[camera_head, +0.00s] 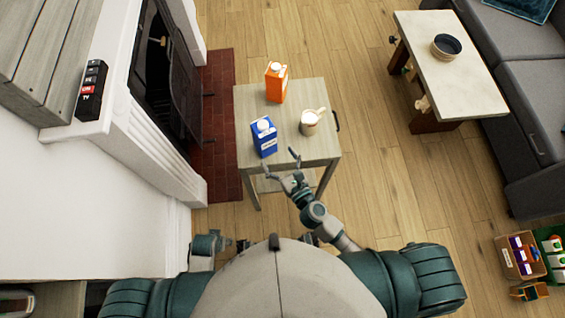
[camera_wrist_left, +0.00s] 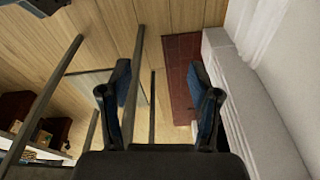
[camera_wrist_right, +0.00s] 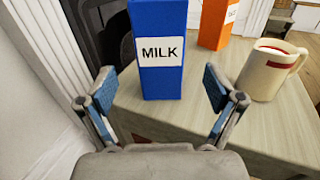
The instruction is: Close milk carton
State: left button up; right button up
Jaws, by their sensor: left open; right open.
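The blue milk carton (camera_head: 264,141) stands upright near the left front of the small wooden table. Its white round spout or cap shows on top, but I cannot tell whether it is open or closed. In the right wrist view the carton (camera_wrist_right: 161,80) stands straight ahead, labelled MILK, with its top cut off. My right gripper (camera_head: 281,164) is open and empty at the table's front edge, just short of the carton and apart from it. My left gripper (camera_wrist_left: 160,85) is open and empty, low beside the table; the carton is out of its view.
An orange carton (camera_head: 276,83) stands behind, and a cream mug (camera_head: 310,122) stands right of the milk carton on the table (camera_head: 306,90). A fireplace (camera_head: 165,75) with a brick hearth is at the left. A marble-topped table (camera_head: 455,75) and sofa are at the right.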

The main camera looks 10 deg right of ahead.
pick_arm(q)
jog(key=shift+w+r, duration=0.2)
jog(key=shift+r, duration=0.85)
pick_arm(e)
jog(key=v, duration=0.3)
pick_arm(q)
jog(key=shift+s+f, duration=0.25)
pick_arm(e)
jog(key=s+a+f+n+g+y, duration=0.1)
jog(key=s+f+n+g+y, duration=0.2)
jog(key=n, duration=0.9)
jog(key=s+a+f+n+g+y, duration=0.15)
jog(key=s+f+n+g, duration=0.25)
jog(key=n, duration=0.8)
jog(key=s+d+f+n+g+h, duration=0.3)
jog(key=s+d+f+n+h, duration=0.1)
jog(key=d+f, duration=0.3)
jog(key=s+d+f+n+g+h, duration=0.4)
jog(key=s+d+f+n+h, duration=0.1)
jog(key=d, duration=0.6)
notch_tip(320, 180, down, 3)
jog(key=shift+s+d+f+h, duration=0.1)
jog(key=shift+s+d+h, duration=0.4)
jog(key=shift+h, duration=0.65)
